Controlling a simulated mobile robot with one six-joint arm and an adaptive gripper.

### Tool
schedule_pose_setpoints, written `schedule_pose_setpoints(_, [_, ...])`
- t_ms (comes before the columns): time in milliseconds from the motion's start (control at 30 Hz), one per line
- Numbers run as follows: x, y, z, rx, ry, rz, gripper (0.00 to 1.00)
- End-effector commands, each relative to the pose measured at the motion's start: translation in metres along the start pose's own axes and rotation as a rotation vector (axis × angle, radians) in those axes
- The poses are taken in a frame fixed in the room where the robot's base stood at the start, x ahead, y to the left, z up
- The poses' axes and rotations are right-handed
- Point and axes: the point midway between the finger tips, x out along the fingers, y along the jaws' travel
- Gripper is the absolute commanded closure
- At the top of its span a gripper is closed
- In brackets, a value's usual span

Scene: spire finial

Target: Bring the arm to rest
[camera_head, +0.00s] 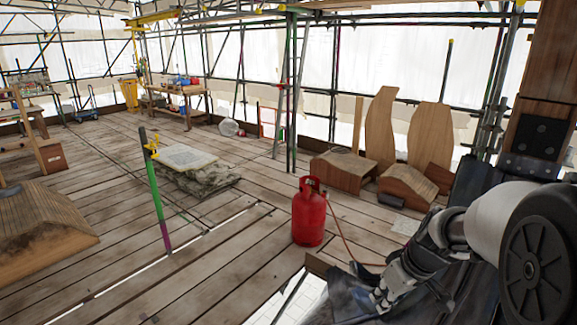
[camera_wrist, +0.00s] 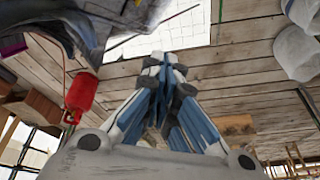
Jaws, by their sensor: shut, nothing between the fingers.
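My arm reaches in from the right edge in the head view, bent low over a dark sheet. My gripper (camera_head: 380,298) is at its lower end, pointing down near the sheet and to the right of the red gas cylinder. In the wrist view my gripper (camera_wrist: 163,62) shows in the middle with its fingertips together. Nothing shows between the fingers. The fingertips lie over the edge between the floor planks and a bright white opening.
A red gas cylinder (camera_head: 309,215) with a hose stands on the planks (camera_head: 215,265). Dark sheeting (camera_head: 345,296) lies by my gripper. A green pole (camera_head: 153,195) stands left. Wooden pieces (camera_head: 408,186) stand at the right back. Planks left of the cylinder are mostly clear.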

Motion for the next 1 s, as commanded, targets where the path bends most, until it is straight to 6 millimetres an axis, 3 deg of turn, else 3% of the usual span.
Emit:
schedule_pose_setpoints(33, [-0.023,-0.020,0.002,0.012,0.005,0.014,1.00])
schedule_pose_setpoints(200, [-0.079,-0.078,0.027,0.096,0.004,0.059,1.00])
schedule_pose_setpoints(400, [-0.124,-0.134,0.077,0.207,0.022,0.124,1.00])
schedule_pose_setpoints(500, [-0.137,-0.154,0.105,0.266,0.039,0.157,1.00])
schedule_pose_setpoints(700, [-0.147,-0.174,0.146,0.357,0.071,0.205,1.00])
schedule_pose_setpoints(1000, [-0.148,-0.177,0.158,0.393,0.082,0.220,1.00])
